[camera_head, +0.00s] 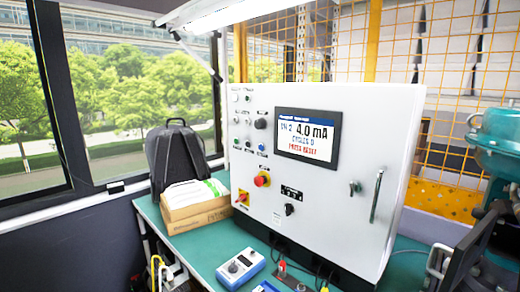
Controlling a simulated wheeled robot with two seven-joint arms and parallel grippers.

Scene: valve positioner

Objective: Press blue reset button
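A white control cabinet (335,205) stands on the green bench, its front face turned toward me. A small blue button (261,147) sits at the right end of a row of small buttons, left of the screen. Nothing covers it, and its label is too small to read. The screen (307,135) shows 4.0 mA, a cycles line with 0, and red text that appears to read "PRESS RESET". I can make out neither of my grippers in this view.
A cardboard box (195,213) and backpack (176,150) stand left. A blue-white handheld device (240,268) lies in front. Teal machinery (497,140) stands right.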

